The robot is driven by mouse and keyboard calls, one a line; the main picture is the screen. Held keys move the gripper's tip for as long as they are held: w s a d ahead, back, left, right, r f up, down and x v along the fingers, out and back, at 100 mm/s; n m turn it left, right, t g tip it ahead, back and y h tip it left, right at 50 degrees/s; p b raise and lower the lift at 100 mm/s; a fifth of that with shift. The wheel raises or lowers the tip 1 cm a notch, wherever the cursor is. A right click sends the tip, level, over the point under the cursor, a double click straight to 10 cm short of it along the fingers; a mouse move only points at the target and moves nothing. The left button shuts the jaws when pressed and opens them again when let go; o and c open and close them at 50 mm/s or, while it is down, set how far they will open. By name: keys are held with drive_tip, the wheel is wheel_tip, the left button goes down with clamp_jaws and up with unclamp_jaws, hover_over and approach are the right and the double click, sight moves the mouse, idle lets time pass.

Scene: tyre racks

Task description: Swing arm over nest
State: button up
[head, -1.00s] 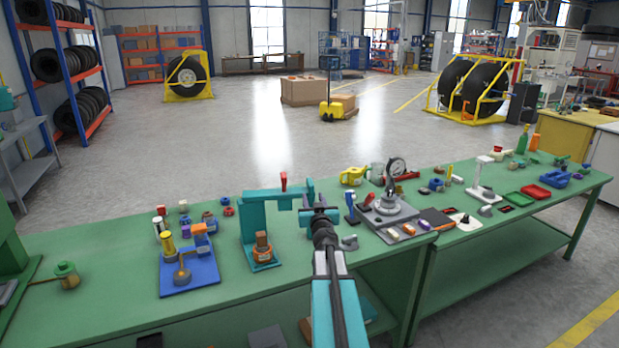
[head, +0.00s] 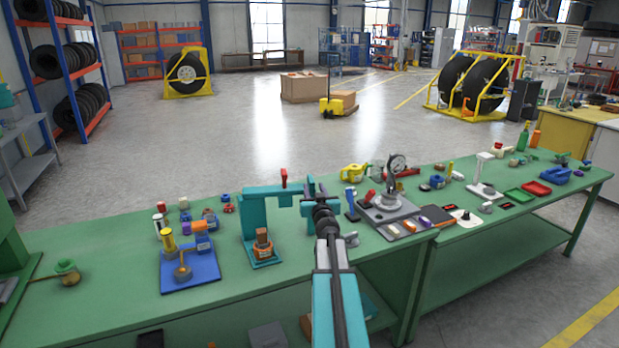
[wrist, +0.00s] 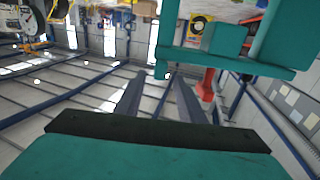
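The teal fixture (head: 246,222) stands on the green bench, with a horizontal teal swing arm (head: 263,190) and an upright red handle (head: 284,178). Below it is the nest (head: 263,257), a teal base bearing a brown and orange block (head: 262,240). The swing arm reaches right, to behind my wrist. My gripper is at the right end of the fixture; my own wrist hides its fingertips in the head view. In the wrist view its two grey fingers (wrist: 157,88) are apart with nothing visible between them. A teal bar (wrist: 225,55) and a red part (wrist: 206,84) are just right of them.
A blue stand (head: 190,270) with yellow and orange parts is to the left. A grey plate with a dial gauge (head: 397,163) and a blue-handled tool (head: 351,204) are close on the right. Small coloured parts lie along the bench. The bench front (head: 110,270) is largely clear.

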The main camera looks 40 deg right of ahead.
sight(309, 176)
drive_tip(key=shift+x, duration=5.85)
clamp_jaws()
drive_tip(key=shift+a, duration=0.15)
